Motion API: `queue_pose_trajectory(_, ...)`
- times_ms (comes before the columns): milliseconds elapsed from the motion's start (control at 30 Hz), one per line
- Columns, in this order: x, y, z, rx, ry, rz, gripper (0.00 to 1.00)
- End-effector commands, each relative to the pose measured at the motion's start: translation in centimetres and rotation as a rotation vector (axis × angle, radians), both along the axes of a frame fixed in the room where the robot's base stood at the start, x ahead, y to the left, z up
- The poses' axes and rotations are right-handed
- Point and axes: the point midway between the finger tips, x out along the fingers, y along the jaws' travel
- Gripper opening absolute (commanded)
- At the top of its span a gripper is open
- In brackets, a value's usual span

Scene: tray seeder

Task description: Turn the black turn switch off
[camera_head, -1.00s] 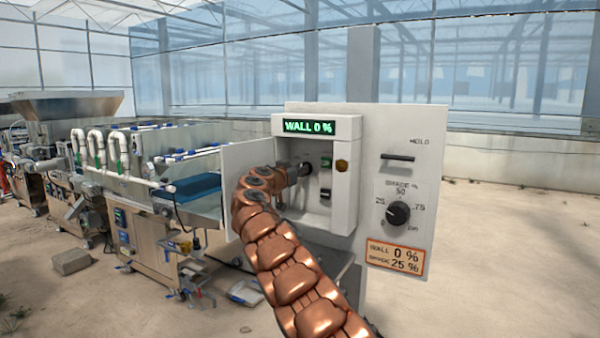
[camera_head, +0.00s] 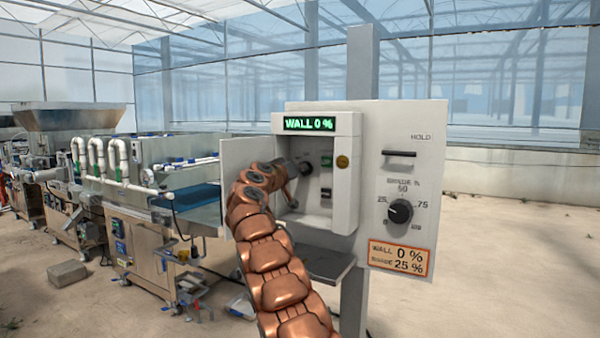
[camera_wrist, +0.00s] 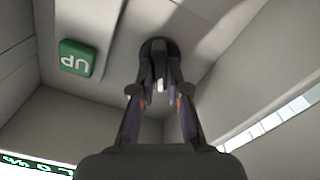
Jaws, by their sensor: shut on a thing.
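The black turn switch (camera_wrist: 158,45) sits on the back wall of the open control box (camera_head: 346,175). In the wrist view my gripper (camera_wrist: 160,82) has its two fingers closed in on the switch, and they hide part of it. In the head view the switch (camera_head: 306,168) shows as a dark round shape at the end of my copper arm.
Right of the switch are a green UP button (camera_wrist: 76,58), a dark button (camera_head: 326,193) and a brass round part (camera_head: 342,161). The display (camera_head: 309,123) reads WALL 0 %. A black shade dial (camera_head: 400,212) is on the outer panel. The box's door (camera_head: 236,170) stands open left.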

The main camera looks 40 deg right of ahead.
Motion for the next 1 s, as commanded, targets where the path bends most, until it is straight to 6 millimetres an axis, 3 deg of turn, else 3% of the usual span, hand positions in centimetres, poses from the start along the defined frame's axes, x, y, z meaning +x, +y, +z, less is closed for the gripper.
queue_pose_trajectory(500, 0.09, 0.07, 0.08, -0.122, 0.405, -0.001, 0.0)
queue_pose_trajectory(1000, 0.21, 0.14, 0.02, -0.165, 0.538, 0.001, 0.0)
